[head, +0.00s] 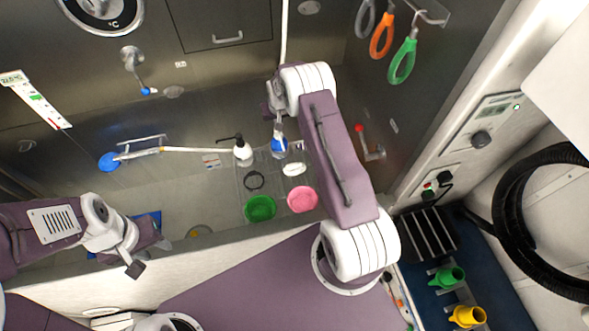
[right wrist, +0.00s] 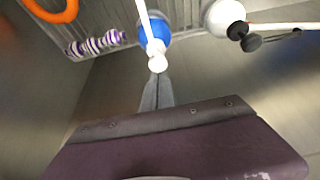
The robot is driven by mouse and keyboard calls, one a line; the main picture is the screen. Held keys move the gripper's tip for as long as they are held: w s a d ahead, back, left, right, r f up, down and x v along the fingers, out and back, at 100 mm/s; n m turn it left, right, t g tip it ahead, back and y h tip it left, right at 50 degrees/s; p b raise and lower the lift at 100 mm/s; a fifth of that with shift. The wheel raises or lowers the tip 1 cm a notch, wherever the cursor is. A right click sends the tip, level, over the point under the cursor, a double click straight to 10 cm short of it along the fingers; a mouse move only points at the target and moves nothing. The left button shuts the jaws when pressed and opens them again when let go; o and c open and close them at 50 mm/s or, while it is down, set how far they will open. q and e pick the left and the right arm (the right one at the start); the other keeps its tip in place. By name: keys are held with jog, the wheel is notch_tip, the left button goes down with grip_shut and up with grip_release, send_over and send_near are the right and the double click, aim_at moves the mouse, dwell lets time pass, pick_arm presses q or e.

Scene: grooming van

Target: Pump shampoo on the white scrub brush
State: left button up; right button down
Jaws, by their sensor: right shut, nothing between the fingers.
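A blue bottle (head: 279,147) with a white pump top stands on the rack in the tub; it also shows in the right wrist view (right wrist: 153,35). A white bottle (head: 243,153) with a black pump stands left of it and also shows in the right wrist view (right wrist: 226,16). I cannot read which is shampoo. A small white oval thing (head: 293,169), likely the scrub brush, lies beside the blue bottle's base. My right gripper (right wrist: 157,78) is shut and empty, its tips at or very near the white pump top. My left gripper (head: 138,265) is over the tub's front edge, jaws unclear.
A green bowl (head: 260,208) and a pink bowl (head: 302,199) stand in front of the bottles. A blue-headed long-handled tool (head: 109,161) is at left. Coloured loops (head: 402,62) hang at upper right. The tub's steel walls close in behind.

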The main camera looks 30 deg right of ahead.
jog(key=shift+f, duration=0.1)
dwell(0.4)
jog(key=shift+s+f+b, duration=0.1)
jog(key=shift+f+b, duration=1.3)
jog(key=shift+f, duration=0.05)
jog(key=shift+r, duration=0.1)
jog(key=shift+r+p, duration=0.9)
jog(key=shift+r, duration=0.45)
notch_tip(320, 180, up, 6)
jog(key=p, duration=0.3)
jog(key=shift+p, duration=0.3)
